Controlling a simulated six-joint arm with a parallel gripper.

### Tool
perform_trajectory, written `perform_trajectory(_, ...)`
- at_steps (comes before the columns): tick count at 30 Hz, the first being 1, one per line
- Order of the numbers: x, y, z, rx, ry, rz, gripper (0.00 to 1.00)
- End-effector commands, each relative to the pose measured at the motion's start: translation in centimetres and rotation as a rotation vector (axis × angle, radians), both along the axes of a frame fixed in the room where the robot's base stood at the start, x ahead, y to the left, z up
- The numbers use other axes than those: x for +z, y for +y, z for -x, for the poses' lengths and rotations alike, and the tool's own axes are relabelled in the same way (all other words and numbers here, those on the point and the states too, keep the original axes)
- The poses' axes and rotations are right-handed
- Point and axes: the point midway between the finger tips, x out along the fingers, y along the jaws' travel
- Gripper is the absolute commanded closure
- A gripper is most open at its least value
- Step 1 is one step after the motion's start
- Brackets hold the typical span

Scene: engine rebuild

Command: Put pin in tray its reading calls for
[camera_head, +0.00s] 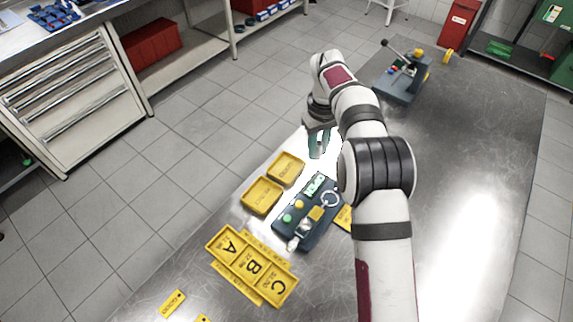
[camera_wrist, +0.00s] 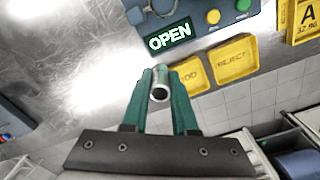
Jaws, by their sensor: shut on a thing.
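My gripper (camera_wrist: 160,88) has green fingers shut on a metal pin (camera_wrist: 160,92), a short silver hollow-ended cylinder. In the head view my gripper (camera_head: 319,143) is beyond the gauge, above the table; the pin cannot be made out there. The dark gauge (camera_head: 292,232) has a small screen (camera_head: 315,185); in the wrist view the screen (camera_wrist: 169,36) reads "OPEN". A yellow tray marked A, B and C (camera_head: 233,262) lies at the near left of the gauge. Two yellow trays (camera_head: 286,168) (camera_head: 262,196) sit left of the gauge; one (camera_wrist: 232,60) reads "REJECT", the other's label (camera_wrist: 188,76) is partly hidden, ending "OD".
A lever fixture (camera_head: 402,85) stands at the far end of the metal table. A yellow label plate (camera_head: 173,303) lies at the near left. The table right of my arm (camera_head: 480,180) is clear.

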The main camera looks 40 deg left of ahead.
Motion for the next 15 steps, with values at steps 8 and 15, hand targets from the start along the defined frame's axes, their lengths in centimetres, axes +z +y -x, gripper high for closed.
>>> perform_trajectory(8,-4.6,7.1,2.1,-0.001,0.000,0.001,1.00)
perform_trajectory(15,-7.5,7.9,2.5,-0.002,0.001,0.002,1.00)
